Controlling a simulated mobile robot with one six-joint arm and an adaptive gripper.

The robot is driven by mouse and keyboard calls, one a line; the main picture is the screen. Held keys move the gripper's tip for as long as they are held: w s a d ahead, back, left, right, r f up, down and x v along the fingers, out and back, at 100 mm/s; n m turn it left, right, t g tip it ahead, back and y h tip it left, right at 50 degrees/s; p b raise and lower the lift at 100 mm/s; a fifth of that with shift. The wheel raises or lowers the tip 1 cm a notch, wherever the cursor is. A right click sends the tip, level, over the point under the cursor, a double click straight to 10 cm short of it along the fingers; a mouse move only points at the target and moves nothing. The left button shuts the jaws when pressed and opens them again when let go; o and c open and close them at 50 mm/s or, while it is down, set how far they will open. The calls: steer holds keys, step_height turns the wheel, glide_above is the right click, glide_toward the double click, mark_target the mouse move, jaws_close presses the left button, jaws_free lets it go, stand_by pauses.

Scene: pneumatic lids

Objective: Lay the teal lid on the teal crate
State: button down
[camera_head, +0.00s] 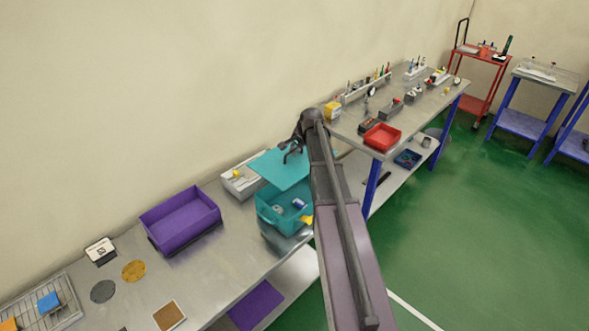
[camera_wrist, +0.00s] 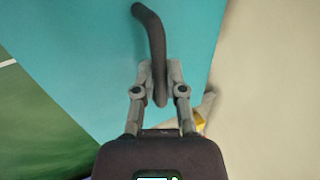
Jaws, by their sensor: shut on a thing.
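The teal lid (camera_head: 277,168) is a flat sheet held in the air in the head view, above and a little behind the open teal crate. It fills much of the wrist view (camera_wrist: 90,50). My gripper (camera_wrist: 160,82) is shut on the lid's dark curved handle (camera_wrist: 151,28); in the head view my gripper (camera_head: 291,153) is partly hidden by my arm. The teal crate (camera_head: 272,214) stands on the bench with several small items showing inside. My arm hides its right side. The lid and the crate rim look apart, but the gap is hard to judge.
A purple crate (camera_head: 181,222) stands left of the teal crate. A light grey box (camera_head: 238,184) sits behind, partly under the lid. A second bench holds a red bin (camera_head: 382,137) and several tools at the right.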

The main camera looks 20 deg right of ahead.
steer(key=shift+d+f, duration=0.1)
steer(key=shift+d, duration=0.05)
steer(key=shift+f, duration=0.15)
step_height(320, 180, down, 7)
steer(key=s+b, duration=0.1)
steer(key=b, duration=0.6)
steer(key=shift+s+d+b, duration=0.25)
steer(key=shift+b, duration=0.1)
steer(key=shift+f, duration=0.2)
step_height(320, 180, down, 6)
steer(key=b, duration=0.6)
steer(key=shift+w, duration=0.15)
steer(key=shift+f+b, duration=0.4)
steer(key=shift+b, duration=0.05)
stand_by(1.4)
